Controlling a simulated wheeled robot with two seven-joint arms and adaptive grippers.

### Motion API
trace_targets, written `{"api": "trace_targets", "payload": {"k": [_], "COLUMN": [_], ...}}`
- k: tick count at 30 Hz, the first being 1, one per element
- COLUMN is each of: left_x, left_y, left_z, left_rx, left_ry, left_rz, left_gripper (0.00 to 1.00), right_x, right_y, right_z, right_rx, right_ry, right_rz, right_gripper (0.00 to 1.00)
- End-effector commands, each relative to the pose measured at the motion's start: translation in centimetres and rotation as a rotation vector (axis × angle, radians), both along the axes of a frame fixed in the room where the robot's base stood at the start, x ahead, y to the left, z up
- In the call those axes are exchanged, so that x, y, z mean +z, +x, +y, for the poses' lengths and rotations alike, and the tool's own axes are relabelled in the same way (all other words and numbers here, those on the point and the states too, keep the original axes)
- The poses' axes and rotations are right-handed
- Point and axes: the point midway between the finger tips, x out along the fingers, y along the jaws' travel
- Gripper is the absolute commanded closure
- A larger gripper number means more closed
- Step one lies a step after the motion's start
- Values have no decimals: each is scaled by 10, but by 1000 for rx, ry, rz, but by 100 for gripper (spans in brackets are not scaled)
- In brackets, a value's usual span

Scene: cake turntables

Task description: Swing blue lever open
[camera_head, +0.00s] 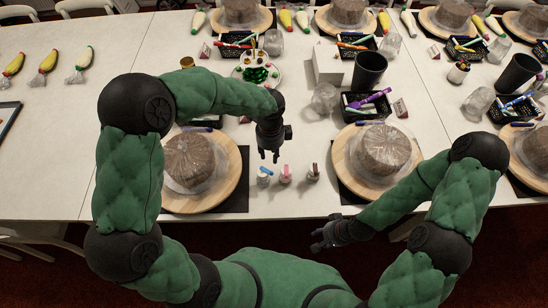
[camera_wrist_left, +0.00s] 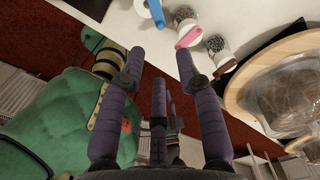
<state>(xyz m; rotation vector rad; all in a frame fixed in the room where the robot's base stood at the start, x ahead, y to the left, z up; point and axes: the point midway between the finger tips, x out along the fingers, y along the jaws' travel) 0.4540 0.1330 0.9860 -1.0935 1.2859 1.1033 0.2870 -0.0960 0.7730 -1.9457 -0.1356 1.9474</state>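A small jar with a blue lever (camera_head: 264,172) stands near the table's front edge, leftmost of three small jars. In the left wrist view the blue lever (camera_wrist_left: 157,12) shows at the top edge, its jar partly cut off. Beside it stand a jar with a pink lever (camera_head: 285,171) and a jar with a darker reddish lever (camera_head: 314,168). My left gripper (camera_head: 269,157) points down just behind and above the blue-lever jar. My right gripper (camera_head: 317,240) is empty in front of the table edge, fingers apart.
Turntables with wrapped brown cakes stand left (camera_head: 238,183) and right (camera_head: 335,151) of the jars. Some bare table lies behind the jars.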

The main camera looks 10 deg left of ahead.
Motion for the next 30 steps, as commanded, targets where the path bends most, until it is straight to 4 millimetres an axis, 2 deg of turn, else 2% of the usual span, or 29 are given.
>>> {"api": "trace_targets", "payload": {"k": [5,15,21,30], "left_x": [-13,-71,-98,-109], "left_y": [-3,-4,-4,-3], "left_z": [1,0,0,0], "left_rx": [-20,-16,-17,-15], "left_ry": [-1,-1,-1,-1], "left_rz": [2,4,2,0], "left_gripper": [66,66,66,66], "right_x": [-2,-16,-21,-23], "right_y": [0,0,0,0], "right_z": [0,0,0,0], "right_rx": [-1,-1,-1,-1], "right_ry": [0,0,0,0], "right_rz": [0,0,0,0], "right_gripper": [60,60,60,60]}}
